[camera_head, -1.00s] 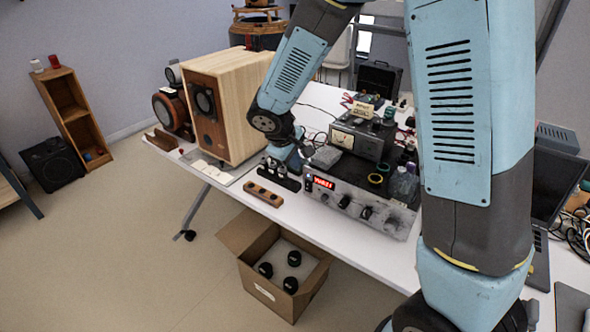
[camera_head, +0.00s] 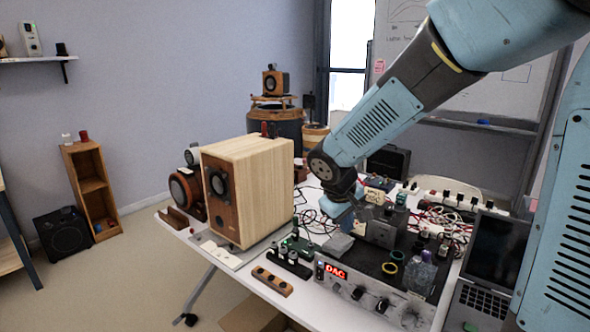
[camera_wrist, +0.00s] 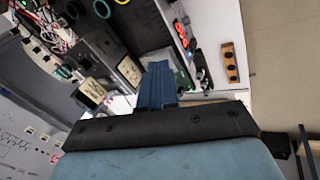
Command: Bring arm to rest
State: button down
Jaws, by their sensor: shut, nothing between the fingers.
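My gripper (camera_head: 345,212) is at the end of my blue and black arm, which reaches in from the upper right of the head view. It is above the cluttered worktable, behind the amplifier with the red "DAC" display (camera_head: 336,271) and right of the wooden speaker (camera_head: 250,190). In the wrist view my gripper's blue fingers (camera_wrist: 157,84) are together, with nothing seen between them. The wrist view looks down past them on the amplifier and part of the table.

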jog(key=s+d+r+m+t+y, duration=0.1)
jog(key=s+d+r+m, duration=0.2)
jog(key=s, duration=0.6)
jog(key=s+d+r+m+y, duration=0.1)
jog(key=s+d+r+m, duration=0.2)
jog(key=s+d+r, duration=0.5)
jog(key=s+r, duration=0.1)
jog(key=s, duration=0.1)
jog(key=shift+s+d+m+t+y, duration=0.15)
jog(key=shift+s+m+t+y, duration=0.15)
jog(key=shift+t+y, duration=0.1)
